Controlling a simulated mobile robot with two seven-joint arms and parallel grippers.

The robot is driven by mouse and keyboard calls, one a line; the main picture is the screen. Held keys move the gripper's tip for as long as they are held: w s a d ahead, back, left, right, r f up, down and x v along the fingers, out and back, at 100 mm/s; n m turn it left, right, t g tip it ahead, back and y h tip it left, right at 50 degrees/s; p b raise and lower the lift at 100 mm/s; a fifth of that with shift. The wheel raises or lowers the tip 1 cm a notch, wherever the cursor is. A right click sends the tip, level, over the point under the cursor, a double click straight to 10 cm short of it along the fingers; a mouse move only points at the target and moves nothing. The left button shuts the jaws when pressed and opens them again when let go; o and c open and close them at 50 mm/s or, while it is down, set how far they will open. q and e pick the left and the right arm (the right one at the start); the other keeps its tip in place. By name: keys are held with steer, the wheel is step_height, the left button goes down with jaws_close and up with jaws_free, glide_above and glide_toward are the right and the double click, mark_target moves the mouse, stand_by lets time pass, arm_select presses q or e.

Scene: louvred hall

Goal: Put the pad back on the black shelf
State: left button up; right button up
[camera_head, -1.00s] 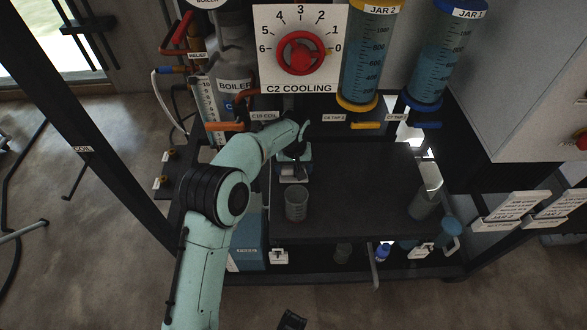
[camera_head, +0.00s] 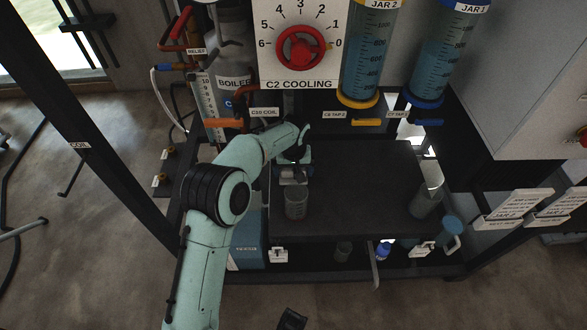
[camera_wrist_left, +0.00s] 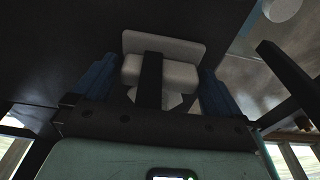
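The black shelf (camera_head: 345,215) is a dark flat board below the jars. My left gripper (camera_head: 293,178) is over its left part, behind the clear beaker (camera_head: 297,204). In the left wrist view a pale grey pad (camera_wrist_left: 164,46) with rounded corners and a thicker block sits between the blue fingers of my left gripper (camera_wrist_left: 158,82). The fingers appear to press on its two sides. A dark bar covers its middle. In the head view only a small pale part shows at the fingers; whether the pad touches the shelf is not clear. My right gripper is not in view.
A clear container (camera_head: 427,200) stands at the shelf's right end. The middle of the shelf is bare. The C2 cooling dial (camera_head: 301,47), jar 2 (camera_head: 367,55) and jar 1 (camera_head: 442,55) rise behind. A blue box (camera_head: 249,245) sits below the shelf.

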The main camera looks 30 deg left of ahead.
mark_target(294, 179)
arm_select(q)
steer(key=shift+r, duration=0.1)
steer(key=shift+r, duration=0.4)
step_height(294, 179, up, 8)
steer(key=s+p, duration=0.1)
steer(key=p, duration=0.1)
steer(key=shift+d+f, duration=0.2)
steer(key=shift+d, duration=0.1)
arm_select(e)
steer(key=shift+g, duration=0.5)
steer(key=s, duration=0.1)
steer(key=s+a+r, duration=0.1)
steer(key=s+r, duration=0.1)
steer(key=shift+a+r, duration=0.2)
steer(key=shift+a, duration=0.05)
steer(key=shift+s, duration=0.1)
